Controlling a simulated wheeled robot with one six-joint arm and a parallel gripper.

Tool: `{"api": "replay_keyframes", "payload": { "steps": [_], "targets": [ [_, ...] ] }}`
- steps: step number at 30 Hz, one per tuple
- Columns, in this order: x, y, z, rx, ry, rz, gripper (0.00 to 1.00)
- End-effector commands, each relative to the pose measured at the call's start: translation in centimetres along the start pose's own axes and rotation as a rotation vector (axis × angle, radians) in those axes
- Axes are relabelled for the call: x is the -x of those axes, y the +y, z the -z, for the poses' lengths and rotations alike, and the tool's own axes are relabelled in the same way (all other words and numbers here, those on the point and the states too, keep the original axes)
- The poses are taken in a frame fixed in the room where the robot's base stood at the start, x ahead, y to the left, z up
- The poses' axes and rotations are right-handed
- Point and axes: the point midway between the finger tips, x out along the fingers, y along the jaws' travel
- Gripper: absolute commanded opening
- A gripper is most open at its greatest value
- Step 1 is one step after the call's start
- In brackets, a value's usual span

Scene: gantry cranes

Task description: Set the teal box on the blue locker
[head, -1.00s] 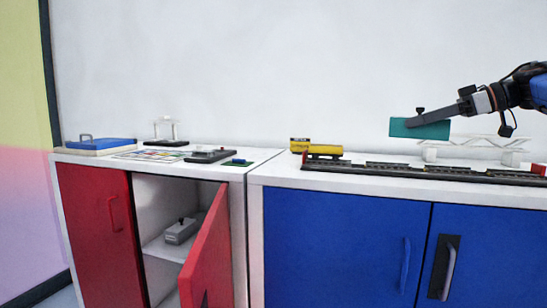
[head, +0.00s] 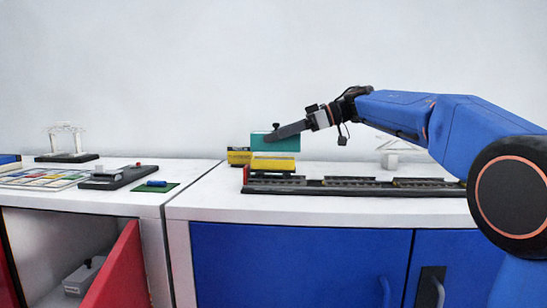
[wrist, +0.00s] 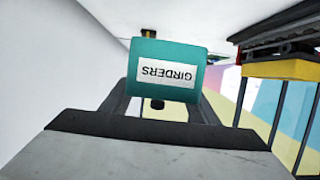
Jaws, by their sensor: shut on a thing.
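The teal box (head: 274,143), labelled GIRDERS in the wrist view (wrist: 150,52), is in the jaws of my gripper (head: 270,136). My gripper is shut on it, reaching in from the right. In the head view the box shows just above the yellow wagon and partly covers a yellow block behind; whether it touches either I cannot tell. The blue locker (head: 300,262) has a white top (head: 205,205) and two blue doors, which look shut. My arm hides part of its right side.
A dark track (head: 350,187) runs along the locker top, with the yellow wagon (head: 272,167) at its left end. A white truss (head: 400,147) stands behind. The locker top's left front is clear. A red-doored cabinet (head: 125,270) with an open door adjoins at left.

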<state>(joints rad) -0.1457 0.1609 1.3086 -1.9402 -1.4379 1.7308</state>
Motion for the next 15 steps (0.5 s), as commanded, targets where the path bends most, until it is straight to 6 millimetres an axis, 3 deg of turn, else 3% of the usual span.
{"api": "replay_keyframes", "payload": {
  "steps": [8, 15],
  "targets": [
    [-0.6, -0.1, -1.7, 0.001, 0.001, 0.000, 0.19],
    [-1.6, -0.1, -4.5, -0.001, 0.000, -0.001, 0.19]
  ]
}}
